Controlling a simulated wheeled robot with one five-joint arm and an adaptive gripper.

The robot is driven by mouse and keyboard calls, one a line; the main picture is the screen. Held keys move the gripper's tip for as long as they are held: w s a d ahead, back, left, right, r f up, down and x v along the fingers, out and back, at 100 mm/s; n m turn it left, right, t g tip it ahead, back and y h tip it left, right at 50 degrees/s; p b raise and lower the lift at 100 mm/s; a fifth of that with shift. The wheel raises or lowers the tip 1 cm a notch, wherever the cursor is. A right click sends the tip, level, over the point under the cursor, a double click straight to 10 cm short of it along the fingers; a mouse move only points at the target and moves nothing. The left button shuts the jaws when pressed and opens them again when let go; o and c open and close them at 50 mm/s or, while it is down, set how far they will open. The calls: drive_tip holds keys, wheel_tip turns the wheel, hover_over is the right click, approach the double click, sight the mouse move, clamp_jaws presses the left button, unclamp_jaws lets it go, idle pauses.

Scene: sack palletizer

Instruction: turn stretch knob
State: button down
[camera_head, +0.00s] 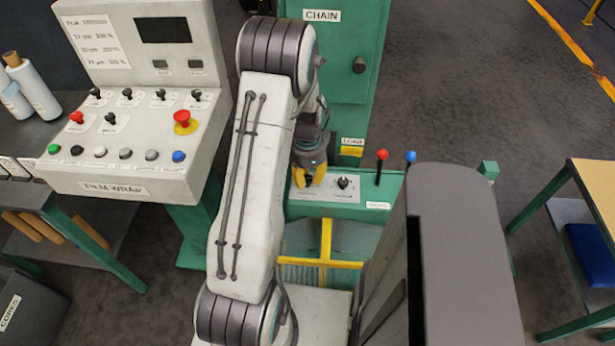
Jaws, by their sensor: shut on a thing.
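My gripper (312,176), with yellow fingers, reaches down to the left part of a small light panel (328,195) on the green machine's top. It is shut on a knob there, taken to be the stretch knob. The fingers hide most of that knob, so its pointer and angle cannot be seen. A second black knob (343,183) sits on the same panel, just right of my gripper and apart from it. The small print on the panel is too small to read.
A red-topped lever (381,160) and a blue-topped lever (410,162) stand right of the panel. A green CHAIN cabinet (343,70) rises behind. The FILM WRAP console (130,150) is at left. A yellow frame (325,258) lies in front. A table (597,185) stands at right.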

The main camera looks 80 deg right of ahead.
drive_tip(key=shift+f, duration=0.15)
drive_tip(key=n+b, duration=0.2)
drive_tip(key=n, duration=0.1)
drive_tip(key=shift+f, duration=0.1)
drive_tip(key=n+b, duration=0.2)
drive_tip(key=n, duration=0.3)
drive_tip(key=shift+a+n+b, duration=0.1)
drive_tip(key=shift+n+b, duration=0.3)
drive_tip(key=n+b, duration=0.1)
drive_tip(key=n, duration=0.3)
drive_tip(key=n+b, duration=0.1)
drive_tip(key=n, duration=0.3)
drive_tip(key=shift+n, duration=0.3)
drive_tip(key=shift+n+b, duration=0.3)
drive_tip(key=c, duration=0.9)
unclamp_jaws()
drive_tip(key=shift+c, duration=0.2)
